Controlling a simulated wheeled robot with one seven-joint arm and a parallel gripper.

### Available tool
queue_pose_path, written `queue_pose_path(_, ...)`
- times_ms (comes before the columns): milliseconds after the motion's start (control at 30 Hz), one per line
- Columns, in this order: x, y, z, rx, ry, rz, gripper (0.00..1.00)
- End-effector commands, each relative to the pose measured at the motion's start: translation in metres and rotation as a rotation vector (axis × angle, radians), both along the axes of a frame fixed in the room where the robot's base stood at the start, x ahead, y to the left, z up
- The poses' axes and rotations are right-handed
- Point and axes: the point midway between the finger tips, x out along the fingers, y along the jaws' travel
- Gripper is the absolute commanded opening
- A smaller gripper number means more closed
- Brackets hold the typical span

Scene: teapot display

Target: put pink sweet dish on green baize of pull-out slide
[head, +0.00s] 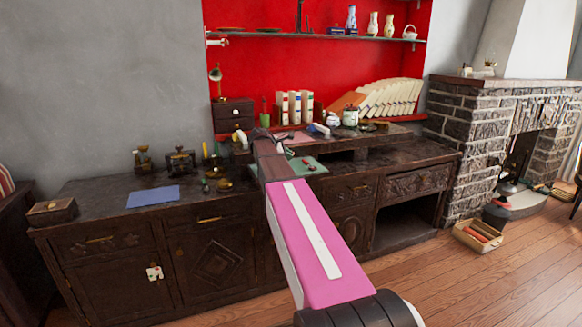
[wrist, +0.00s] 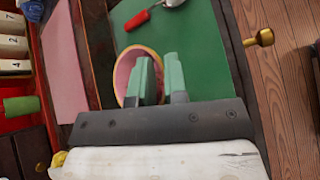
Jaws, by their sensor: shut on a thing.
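The pink sweet dish (wrist: 125,72), round with a pale yellowish rim, shows in the wrist view partly behind my fingers. My gripper (wrist: 157,64) is shut on its near right wall, one finger inside and one outside. The dish overlaps the left part of the green baize (wrist: 208,62) in that view; I cannot tell whether it touches the baize or hangs just above it. In the head view the baize of the slide (head: 312,170) shows to the right of my arm. The dish and fingertips are hidden there.
A red-handled tool (wrist: 139,19) lies on the far part of the baize. A brass knob (wrist: 260,38) sticks out at the slide's edge. A pink sheet (wrist: 65,60) lies to the left. A blue sheet (head: 153,196) lies on the dark sideboard.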

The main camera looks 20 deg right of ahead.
Motion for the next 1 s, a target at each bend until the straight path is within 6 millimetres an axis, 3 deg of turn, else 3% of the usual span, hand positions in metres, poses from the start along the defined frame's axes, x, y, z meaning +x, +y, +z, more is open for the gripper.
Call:
queue_pose_path(200,-0.001,-0.018,-0.012,0.001,0.001,0.001,0.0)
queue_pose_path(600,-0.001,-0.018,-0.051,0.0,0.001,0.002,0.0)
queue_pose_path(800,-0.001,-0.018,-0.052,0.002,0.001,0.001,0.0)
queue_pose_path(833,0.0,-0.018,-0.052,0.001,0.001,0.002,0.23)
queue_pose_path(1000,0.0,-0.018,-0.052,0.001,0.001,0.001,0.24)
